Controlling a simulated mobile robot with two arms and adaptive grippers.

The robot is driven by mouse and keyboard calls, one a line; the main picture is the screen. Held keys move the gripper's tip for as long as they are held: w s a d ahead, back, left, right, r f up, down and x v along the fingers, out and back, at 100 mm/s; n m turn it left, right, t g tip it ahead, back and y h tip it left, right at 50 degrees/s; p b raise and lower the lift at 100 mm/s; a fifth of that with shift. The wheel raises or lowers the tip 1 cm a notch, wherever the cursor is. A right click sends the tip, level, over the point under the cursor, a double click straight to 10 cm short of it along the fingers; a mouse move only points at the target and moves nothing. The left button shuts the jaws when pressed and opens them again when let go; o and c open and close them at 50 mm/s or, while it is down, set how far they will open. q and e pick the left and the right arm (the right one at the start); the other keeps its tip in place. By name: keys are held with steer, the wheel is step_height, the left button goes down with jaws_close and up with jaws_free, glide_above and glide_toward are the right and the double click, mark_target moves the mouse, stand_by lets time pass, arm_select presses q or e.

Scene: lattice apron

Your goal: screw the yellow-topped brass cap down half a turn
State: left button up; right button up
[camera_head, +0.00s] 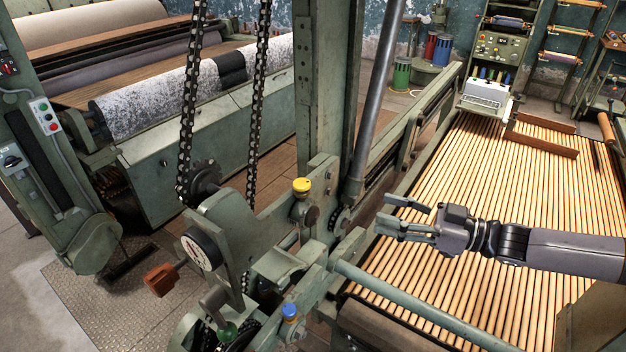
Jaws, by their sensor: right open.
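The yellow-topped brass cap (302,186) sits upright on the green machine frame (255,218), left of the picture's middle. Its yellow top shows clearly, with a little brass below it. My right gripper (383,214) comes in from the right above the slatted bed. Its fingers point left toward the cap, are spread apart and hold nothing. A clear gap lies between the fingertips and the cap. My left gripper is not in view.
A blue-topped cap (289,312) stands lower on the machine. A green post (324,90) and a slanted grey rod (376,95) rise behind the yellow cap. Chains (257,85) hang at left. A green rail (420,305) crosses below my right gripper, beside the wooden slats (480,170).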

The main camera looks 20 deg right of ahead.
mark_target(302, 188)
steer(key=p+x, duration=0.4)
steer(key=x, duration=1.2)
steer(key=shift+w+a+p, duration=0.2)
steer(key=shift+a+p, duration=0.1)
steer(key=shift+p, duration=0.1)
steer(key=shift+f, duration=0.1)
steer(key=c, duration=1.1)
steer(key=shift+c, duration=0.2)
